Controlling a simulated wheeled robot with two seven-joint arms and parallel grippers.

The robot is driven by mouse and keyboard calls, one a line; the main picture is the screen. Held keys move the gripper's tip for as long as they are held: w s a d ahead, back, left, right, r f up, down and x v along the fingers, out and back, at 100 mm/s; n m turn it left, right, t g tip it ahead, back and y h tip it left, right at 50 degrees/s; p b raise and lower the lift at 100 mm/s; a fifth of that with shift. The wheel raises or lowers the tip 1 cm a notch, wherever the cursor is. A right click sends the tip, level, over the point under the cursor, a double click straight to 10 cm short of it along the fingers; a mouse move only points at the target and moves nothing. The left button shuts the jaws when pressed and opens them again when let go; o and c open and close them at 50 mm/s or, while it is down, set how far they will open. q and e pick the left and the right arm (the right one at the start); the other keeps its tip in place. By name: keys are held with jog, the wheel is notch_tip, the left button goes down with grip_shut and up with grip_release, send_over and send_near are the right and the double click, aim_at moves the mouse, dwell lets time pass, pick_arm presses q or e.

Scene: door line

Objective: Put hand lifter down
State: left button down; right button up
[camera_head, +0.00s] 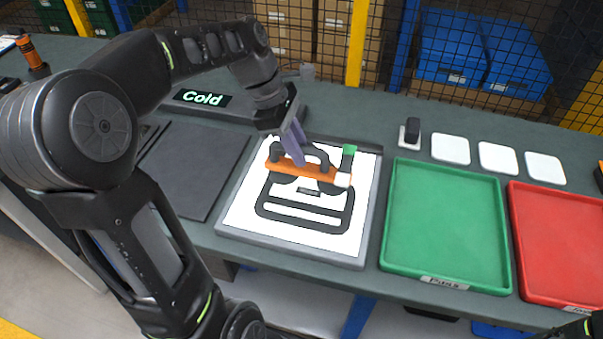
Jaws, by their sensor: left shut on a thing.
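The hand lifter (287,167) is an orange bar with dark rounded parts. It is at the upper middle of a white panel in a grey frame (290,257). My left gripper (297,158) comes down from above and is shut on the hand lifter. I cannot tell whether the lifter touches what is below it. A dark ring-shaped outline with a bar across it (304,222) shows on the white panel just below the lifter. A small green and white piece (347,163) is at the lifter's right end.
A green tray (445,222) and a red tray (565,240) stand to the right. Several white squares (497,157) lie behind them, one with a dark block (412,131). A mesh fence (400,50) stands behind.

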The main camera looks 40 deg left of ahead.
aim_at(299, 170)
pick_arm(q)
jog(key=shift+f, duration=1.15)
jog(key=shift+f, duration=0.1)
jog(key=shift+f, duration=1.75)
jog(key=shift+f, duration=0.1)
jog(key=c, duration=1.3)
grip_release()
jog(key=v, duration=1.2)
jog(key=shift+s, duration=0.1)
